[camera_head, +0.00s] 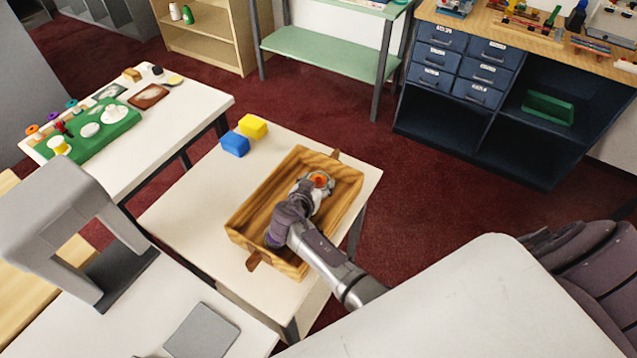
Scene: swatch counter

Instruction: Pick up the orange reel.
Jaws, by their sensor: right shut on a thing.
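My right gripper (319,184) is inside the wooden tray (355,176), near its far end. It is shut on a small round orange thing (319,181), which looks like the orange reel. The fingers hide most of it, and I cannot tell whether it touches the tray floor. Another small orange ring or reel (32,129) lies at the left edge of the far-left white table. My left gripper is not in view.
Blue (235,144) and yellow (252,126) blocks stand left of the tray on the white table (190,215). A green mat (110,128) with small items lies on the far-left table. A grey machine (50,215) stands at near left.

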